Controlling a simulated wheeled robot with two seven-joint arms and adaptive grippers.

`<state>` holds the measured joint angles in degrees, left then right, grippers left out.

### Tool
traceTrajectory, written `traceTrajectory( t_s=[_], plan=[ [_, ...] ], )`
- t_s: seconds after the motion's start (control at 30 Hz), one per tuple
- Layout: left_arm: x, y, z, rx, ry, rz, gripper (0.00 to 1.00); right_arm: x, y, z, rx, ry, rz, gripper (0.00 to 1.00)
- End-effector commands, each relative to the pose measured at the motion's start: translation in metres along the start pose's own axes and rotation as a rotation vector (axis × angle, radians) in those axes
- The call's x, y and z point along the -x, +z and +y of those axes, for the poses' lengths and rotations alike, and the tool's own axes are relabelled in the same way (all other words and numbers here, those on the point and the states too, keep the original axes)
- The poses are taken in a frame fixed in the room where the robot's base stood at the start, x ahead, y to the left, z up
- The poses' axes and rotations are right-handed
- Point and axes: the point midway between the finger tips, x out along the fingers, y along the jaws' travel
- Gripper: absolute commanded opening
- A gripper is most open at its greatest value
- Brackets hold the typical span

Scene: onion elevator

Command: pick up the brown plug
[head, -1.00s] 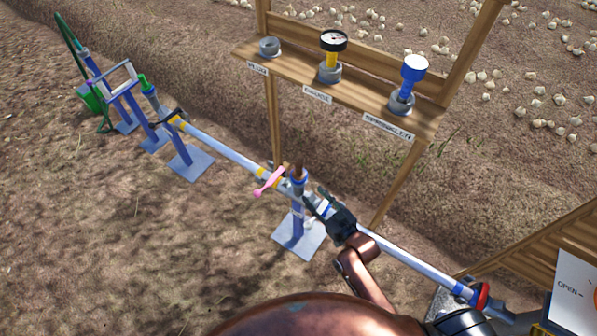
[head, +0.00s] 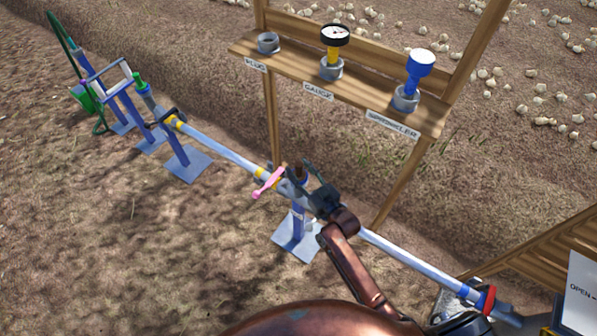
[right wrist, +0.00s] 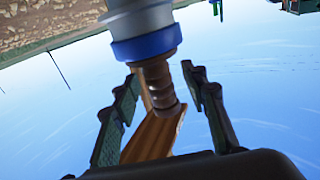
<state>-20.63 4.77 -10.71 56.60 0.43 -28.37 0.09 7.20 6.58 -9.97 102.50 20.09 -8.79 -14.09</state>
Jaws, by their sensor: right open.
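The brown plug (head: 302,171) stands upright at the top of the blue pipe post in the head view, partly hidden by my right gripper (head: 305,182). In the right wrist view the ribbed brown plug (right wrist: 160,88) sits against a blue ring (right wrist: 147,45) on a grey fitting. The open fingers of my right gripper (right wrist: 163,82) are on either side of the plug, with visible gaps. My left gripper is not in view.
A pink-handled valve (head: 268,183) is just left of the plug on the long pipe (head: 222,150). Behind stands a wooden shelf (head: 290,66) with an empty plug socket (head: 268,42), a gauge (head: 334,36) and a blue sprinkler (head: 420,66).

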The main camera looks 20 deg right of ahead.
Motion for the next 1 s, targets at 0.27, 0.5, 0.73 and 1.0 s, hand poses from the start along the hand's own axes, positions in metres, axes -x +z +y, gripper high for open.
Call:
traceTrajectory(
  t_s=[0.27,0.5,0.73,1.0],
  plan=[
    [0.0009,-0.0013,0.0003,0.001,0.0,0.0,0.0,-0.0018,-0.0008,0.0001,0.0,0.0,0.0,0.39],
    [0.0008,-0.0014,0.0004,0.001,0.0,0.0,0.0,-0.0015,-0.0007,0.0003,0.001,0.0,0.0,0.23],
    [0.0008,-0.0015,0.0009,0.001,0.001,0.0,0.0,-0.0014,-0.0006,0.0004,0.001,0.0,0.0,0.07],
    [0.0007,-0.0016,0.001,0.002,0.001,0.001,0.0,-0.0015,-0.001,0.0004,0.001,0.0,0.001,0.0]
  ],
)
